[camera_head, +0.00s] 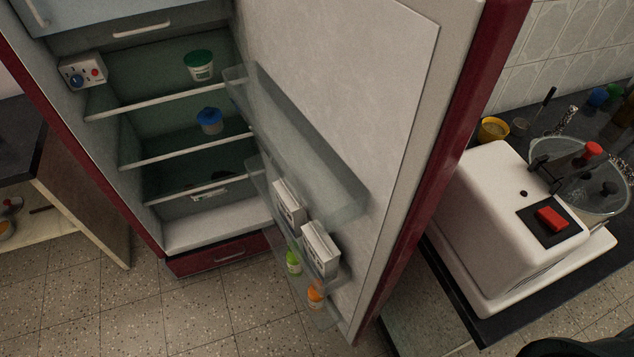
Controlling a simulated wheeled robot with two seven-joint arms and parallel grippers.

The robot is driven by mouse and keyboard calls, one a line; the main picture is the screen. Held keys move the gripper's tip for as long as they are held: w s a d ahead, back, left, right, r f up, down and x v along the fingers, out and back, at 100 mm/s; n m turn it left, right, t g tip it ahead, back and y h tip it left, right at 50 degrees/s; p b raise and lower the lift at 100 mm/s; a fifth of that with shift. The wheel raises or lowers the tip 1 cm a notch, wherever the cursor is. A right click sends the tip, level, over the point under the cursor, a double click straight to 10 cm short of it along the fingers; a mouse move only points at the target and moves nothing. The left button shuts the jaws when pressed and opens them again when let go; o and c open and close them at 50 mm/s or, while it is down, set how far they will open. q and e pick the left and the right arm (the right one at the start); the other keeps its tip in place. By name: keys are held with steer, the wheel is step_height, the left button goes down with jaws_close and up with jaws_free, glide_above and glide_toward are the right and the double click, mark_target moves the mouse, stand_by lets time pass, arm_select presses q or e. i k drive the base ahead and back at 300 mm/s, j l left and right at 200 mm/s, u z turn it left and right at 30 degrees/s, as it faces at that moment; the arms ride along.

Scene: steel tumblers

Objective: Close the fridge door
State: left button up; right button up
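The red fridge stands at the left with its shelves (185,160) exposed. Its door (345,75) is wide open and swung out towards me. The door's pale inner panel faces left, and its red outer edge (460,150) runs down the right side. Clear door racks (310,160) hold two white cartons (321,249), a green bottle (293,262) and an orange bottle (316,297). Neither of my grippers is in view, and nothing is seen touching the door. The door's outer face is hidden.
A dark counter (480,320) stands right of the door, bearing a white appliance (490,220) with a red switch and a glass bowl. An open low cabinet (60,190) stands at left. Tiled floor (190,315) before the fridge is clear. A dark shape fills the bottom right corner.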

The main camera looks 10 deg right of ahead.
mark_target(370, 109)
steer(key=k, duration=0.65)
steer(key=u, duration=1.4)
steer(key=k+l, duration=0.15)
steer(key=l, duration=0.25)
steer(key=k+l, duration=0.2)
steer(key=l, duration=0.25)
steer(key=k+l, duration=0.15)
steer(key=l, duration=0.25)
steer(key=k+l, duration=0.2)
steer(key=l, duration=0.2)
steer(key=k+l, duration=0.15)
steer(key=l, duration=0.25)
steer(key=k+l, duration=0.15)
steer(key=l, duration=0.3)
steer(key=k+l, duration=0.2)
steer(key=l, duration=0.2)
steer(key=k+l, duration=0.15)
steer(key=l, duration=0.25)
